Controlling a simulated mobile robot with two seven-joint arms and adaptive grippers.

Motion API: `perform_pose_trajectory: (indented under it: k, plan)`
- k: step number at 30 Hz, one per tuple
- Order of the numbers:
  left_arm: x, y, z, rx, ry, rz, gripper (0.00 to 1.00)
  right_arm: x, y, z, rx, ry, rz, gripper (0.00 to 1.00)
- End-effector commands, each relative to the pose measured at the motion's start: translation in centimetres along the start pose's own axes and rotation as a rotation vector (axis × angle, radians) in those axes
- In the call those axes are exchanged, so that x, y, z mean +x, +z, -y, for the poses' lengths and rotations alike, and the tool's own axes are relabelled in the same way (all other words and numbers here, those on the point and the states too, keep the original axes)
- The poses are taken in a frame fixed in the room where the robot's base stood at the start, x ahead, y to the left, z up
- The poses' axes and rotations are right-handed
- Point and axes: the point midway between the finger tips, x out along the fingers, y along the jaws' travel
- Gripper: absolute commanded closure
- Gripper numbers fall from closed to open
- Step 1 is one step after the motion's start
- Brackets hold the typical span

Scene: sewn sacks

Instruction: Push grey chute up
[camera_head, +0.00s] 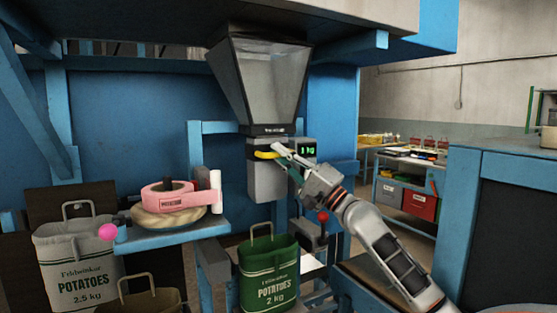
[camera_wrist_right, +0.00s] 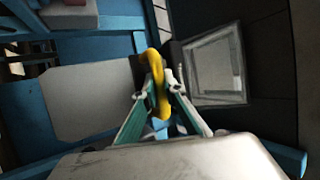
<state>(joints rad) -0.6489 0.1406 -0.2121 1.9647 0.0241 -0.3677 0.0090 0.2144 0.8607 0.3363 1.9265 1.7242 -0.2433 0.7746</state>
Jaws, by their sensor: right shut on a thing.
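The grey chute (camera_head: 266,184) is an upright box under the clear hopper (camera_head: 262,85). A yellow handle (camera_head: 266,155) is on its upper front. My right gripper (camera_head: 278,151) comes in from the right and is shut on the yellow handle. In the right wrist view the yellow handle (camera_wrist_right: 156,82) is between the two fingertips (camera_wrist_right: 158,97). A grey panel (camera_wrist_right: 85,103), which looks like the chute, is left of the fingers there. The small display (camera_head: 308,150) beside the handle is lit green and reads 1 kg. My left gripper is not in view.
A green potato sack (camera_head: 269,275) stands below the chute, apart from it. A blue shelf (camera_head: 170,237) at left carries a pink tape roll (camera_head: 168,196). A grey sack (camera_head: 77,262) is at far left. A red-knobbed lever (camera_head: 322,217) is below my right wrist.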

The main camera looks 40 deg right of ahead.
Motion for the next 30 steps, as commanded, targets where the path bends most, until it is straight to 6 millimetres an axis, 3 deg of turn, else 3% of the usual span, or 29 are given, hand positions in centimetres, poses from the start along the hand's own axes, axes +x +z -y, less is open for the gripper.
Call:
perform_pose_trajectory:
  k: [15,16,17,30]
  plan:
    - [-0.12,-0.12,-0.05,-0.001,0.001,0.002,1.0,0.27,-0.48,0.92,-0.002,-0.01,-0.006,1.0]
    - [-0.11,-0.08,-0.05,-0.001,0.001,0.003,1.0,0.28,-0.5,0.95,-0.002,-0.011,-0.007,0.88]
    - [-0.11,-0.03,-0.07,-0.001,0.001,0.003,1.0,0.28,-0.52,0.98,-0.002,-0.011,-0.007,0.82]
    - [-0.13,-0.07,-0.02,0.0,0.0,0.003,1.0,0.05,-0.21,0.47,0.0,-0.003,-0.002,0.82]
